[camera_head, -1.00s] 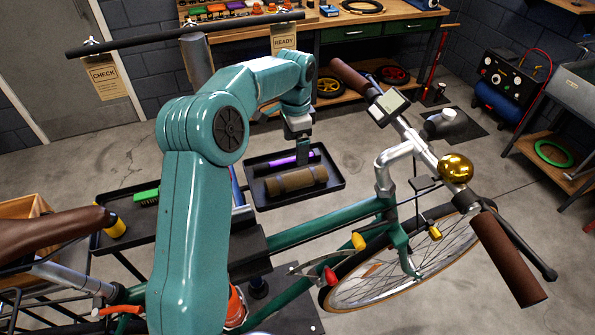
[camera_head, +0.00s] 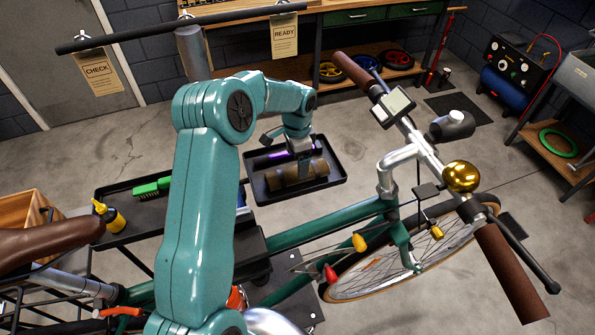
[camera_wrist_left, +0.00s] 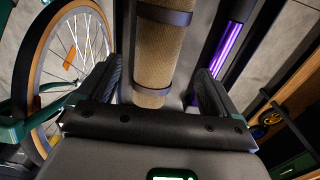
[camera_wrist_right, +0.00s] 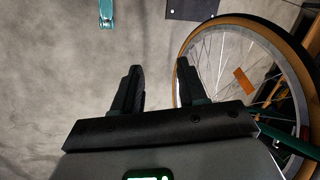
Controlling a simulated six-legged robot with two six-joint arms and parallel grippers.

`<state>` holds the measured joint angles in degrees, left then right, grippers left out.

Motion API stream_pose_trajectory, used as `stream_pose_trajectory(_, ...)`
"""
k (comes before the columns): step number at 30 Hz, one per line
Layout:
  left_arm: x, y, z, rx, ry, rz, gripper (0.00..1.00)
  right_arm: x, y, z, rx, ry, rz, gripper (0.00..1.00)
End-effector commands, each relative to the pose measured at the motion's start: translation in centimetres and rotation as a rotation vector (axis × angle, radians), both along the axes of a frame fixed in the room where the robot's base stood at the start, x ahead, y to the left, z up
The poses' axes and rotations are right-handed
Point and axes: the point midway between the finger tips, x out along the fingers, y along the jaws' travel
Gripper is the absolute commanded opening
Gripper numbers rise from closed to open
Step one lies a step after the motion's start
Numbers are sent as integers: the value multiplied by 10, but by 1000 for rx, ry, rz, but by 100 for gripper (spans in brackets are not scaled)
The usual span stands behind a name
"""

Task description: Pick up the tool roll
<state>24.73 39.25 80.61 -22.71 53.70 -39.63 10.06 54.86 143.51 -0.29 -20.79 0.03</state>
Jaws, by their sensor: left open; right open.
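The tool roll (camera_head: 292,176) is a brown cylinder with dark straps. It lies in the black tray (camera_head: 328,184) beyond the bike frame. In the left wrist view the roll (camera_wrist_left: 160,55) runs lengthwise between the spread fingers of my left gripper (camera_wrist_left: 160,88). Gaps show on both sides of the roll. In the head view my left gripper (camera_head: 303,168) is over the tray at the right part of the roll and partly covers it. My right gripper (camera_wrist_right: 160,88) is open and empty above the floor. It is not in the head view.
A purple-lit bar (camera_head: 272,158) lies behind the roll in the same tray. The bicycle (camera_head: 330,218) stands in front, with its handlebar to the right. Another tray (camera_head: 130,225) to the left holds a green brush (camera_head: 152,187) and a yellow bottle (camera_head: 110,217).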

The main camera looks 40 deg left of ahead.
Motion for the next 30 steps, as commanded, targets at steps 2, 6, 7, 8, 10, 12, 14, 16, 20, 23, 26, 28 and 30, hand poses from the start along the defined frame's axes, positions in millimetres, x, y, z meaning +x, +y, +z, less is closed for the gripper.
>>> stream_pose_trajectory(2,0,0,-4,-1,3,0,93,0,0,3,0,0,-1,42)
stream_pose_trajectory(6,-2,-2,-22,-2,5,1,93,0,0,17,0,0,-1,42)
stream_pose_trajectory(7,-2,-3,-27,-3,5,0,93,0,0,20,0,0,-1,42)
stream_pose_trajectory(8,-3,-3,-32,-2,5,0,93,0,0,22,0,0,-1,42)
stream_pose_trajectory(10,-1,-2,-44,-1,3,0,93,0,0,23,0,0,0,42)
stream_pose_trajectory(12,-1,-1,-51,-1,2,1,93,0,0,24,0,0,0,42)
stream_pose_trajectory(14,0,-1,-54,0,-1,1,93,0,0,24,0,0,0,42)
stream_pose_trajectory(16,0,-1,-55,0,-1,1,93,0,0,23,0,0,-1,42)
stream_pose_trajectory(20,0,-1,-55,0,-1,1,93,0,0,23,0,0,-1,42)
stream_pose_trajectory(23,0,-1,-54,0,-1,1,60,0,0,23,0,0,-1,42)
stream_pose_trajectory(26,0,-1,-54,0,-1,0,28,0,0,23,0,0,0,42)
stream_pose_trajectory(28,0,-1,-54,0,-2,1,22,0,0,23,0,0,0,42)
stream_pose_trajectory(30,0,-1,-54,0,-2,1,22,0,0,23,0,0,-1,42)
